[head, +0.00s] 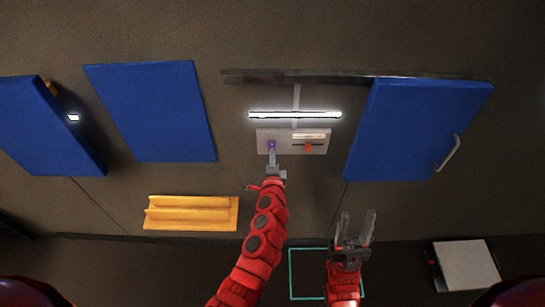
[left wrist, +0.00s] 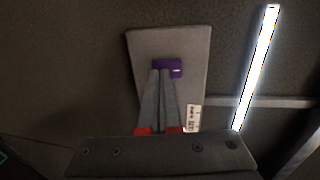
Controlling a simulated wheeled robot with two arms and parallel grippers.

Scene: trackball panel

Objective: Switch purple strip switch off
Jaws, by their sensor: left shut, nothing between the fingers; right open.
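The purple strip switch (head: 271,145) sits on the left part of a grey panel (head: 264,134) on the wall. It also shows in the left wrist view (left wrist: 174,65), partly hidden behind my fingertips. My left gripper (head: 272,152) is shut and empty, with its tips at the switch; it also shows in the left wrist view (left wrist: 162,72). The tips overlap the lower edge of the switch, and I cannot tell if they touch it. The light strip (head: 295,114) above the panel glows white. My right gripper (head: 356,222) is open and empty, low and right of the panel.
A red-orange slider (head: 308,148) and a white label (head: 309,136) are on the panel's right part. A blue sliding door (head: 415,125) with a handle is on the right, blue panels (head: 155,110) on the left. A yellow shelf (head: 190,214) is lower left.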

